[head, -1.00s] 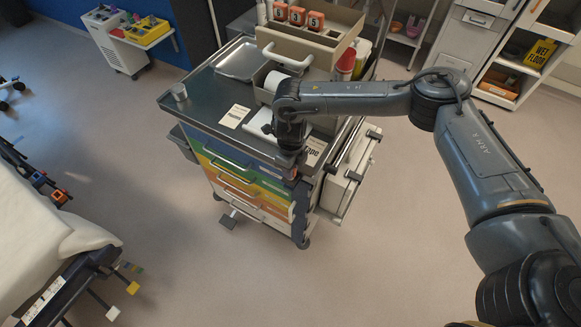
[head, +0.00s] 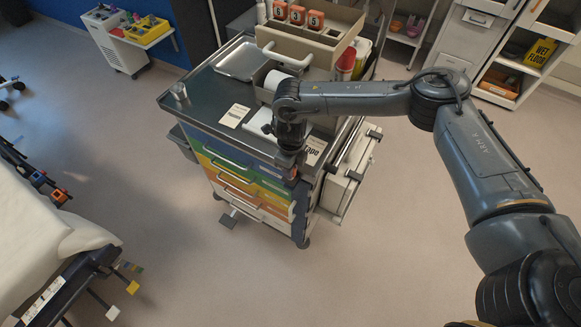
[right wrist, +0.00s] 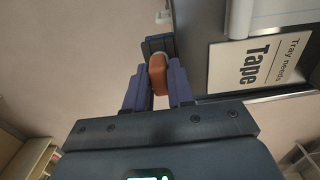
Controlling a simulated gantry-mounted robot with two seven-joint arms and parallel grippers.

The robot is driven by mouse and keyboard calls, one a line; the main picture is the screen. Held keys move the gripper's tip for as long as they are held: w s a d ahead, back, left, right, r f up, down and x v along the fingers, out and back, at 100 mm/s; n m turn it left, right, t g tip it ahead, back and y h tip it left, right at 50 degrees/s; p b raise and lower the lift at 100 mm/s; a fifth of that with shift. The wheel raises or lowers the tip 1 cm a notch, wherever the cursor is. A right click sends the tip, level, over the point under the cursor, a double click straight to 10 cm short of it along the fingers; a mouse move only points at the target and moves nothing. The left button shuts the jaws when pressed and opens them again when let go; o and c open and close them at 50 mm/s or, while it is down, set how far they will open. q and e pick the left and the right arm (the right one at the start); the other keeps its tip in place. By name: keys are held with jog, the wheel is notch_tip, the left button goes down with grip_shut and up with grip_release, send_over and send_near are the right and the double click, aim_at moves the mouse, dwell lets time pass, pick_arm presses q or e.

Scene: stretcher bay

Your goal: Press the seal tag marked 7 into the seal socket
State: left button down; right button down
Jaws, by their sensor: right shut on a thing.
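My right gripper (right wrist: 158,90) is shut on an orange seal tag (right wrist: 158,73), held between its two dark fingers; no number on it can be read from here. A small dark block (right wrist: 157,46), which looks like the seal socket, is at the cart's edge just beyond the tag. The tag overlaps it in the picture; I cannot tell whether they touch. In the head view the right gripper (head: 290,165) points down at the cart's front right corner, and the tag and socket are not clear there. My left gripper is not in view.
The cart (head: 205,100) has coloured drawers, a steel tray (head: 242,60) and a card reading "Tape" (right wrist: 255,65) close to the gripper. A beige organiser (head: 290,40) at the back holds several orange numbered tags (head: 297,14).

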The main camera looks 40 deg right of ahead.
jog(key=shift+f, duration=0.1)
dwell(0.3)
jog(key=c, duration=0.5)
grip_release()
jog(key=shift+r, duration=0.25)
notch_tip(320, 180, up, 5)
jog(key=p, duration=0.4)
jog(key=shift+f, duration=0.2)
jog(key=shift+r+p, duration=0.95)
